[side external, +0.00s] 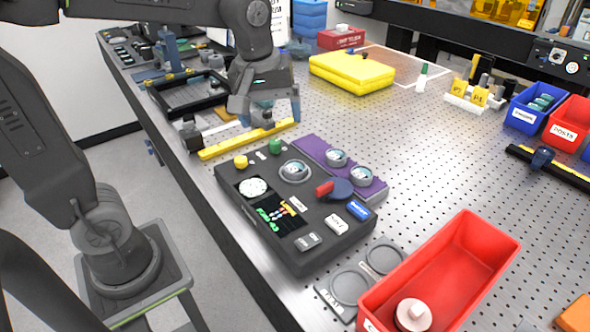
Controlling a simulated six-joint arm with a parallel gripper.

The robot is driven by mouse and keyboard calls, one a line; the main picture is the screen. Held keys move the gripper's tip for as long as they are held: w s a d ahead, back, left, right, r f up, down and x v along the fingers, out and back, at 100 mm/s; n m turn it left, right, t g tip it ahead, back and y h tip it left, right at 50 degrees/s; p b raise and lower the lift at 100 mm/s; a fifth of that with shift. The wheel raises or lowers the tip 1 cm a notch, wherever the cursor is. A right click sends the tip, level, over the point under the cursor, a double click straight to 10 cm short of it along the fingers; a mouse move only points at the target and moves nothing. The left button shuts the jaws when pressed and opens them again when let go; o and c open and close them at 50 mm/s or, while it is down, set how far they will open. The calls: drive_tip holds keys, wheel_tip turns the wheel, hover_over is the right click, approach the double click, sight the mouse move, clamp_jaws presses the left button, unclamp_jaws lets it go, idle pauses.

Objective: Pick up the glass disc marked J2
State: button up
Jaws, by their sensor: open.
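Three round glass discs show on and beside the dark instrument box. One disc (336,156) and another disc (361,175) sit on the purple tray (312,146); a third disc (295,170) sits on the box (268,222). Their marks are too small to read, so I cannot tell which is J2. My gripper (267,115) is open, pointing down above the yellow bar (220,147), behind and left of the discs and apart from them. A small teal patch shows between its fingers; I cannot tell what it is.
A red bin (462,250) holding a white knobbed piece (413,314) stands at front right. A yellow case (352,71) lies behind. The perforated tabletop (440,150) is clear right of the purple tray.

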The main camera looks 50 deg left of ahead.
drive_tip(key=w+a+f+n+g, duration=0.1)
drive_tip(key=w+f+n+g, duration=0.1)
drive_tip(key=w+n, duration=0.35)
hover_over(296, 167)
drive_tip(key=shift+n, duration=0.25)
wheel_tip(296, 167, down, 9)
drive_tip(key=shift+s+d+r, duration=0.1)
drive_tip(key=shift+d, duration=0.05)
drive_tip(key=shift+a+f, duration=0.2)
drive_tip(key=shift+f, duration=2.45)
drive_tip(key=c, duration=1)
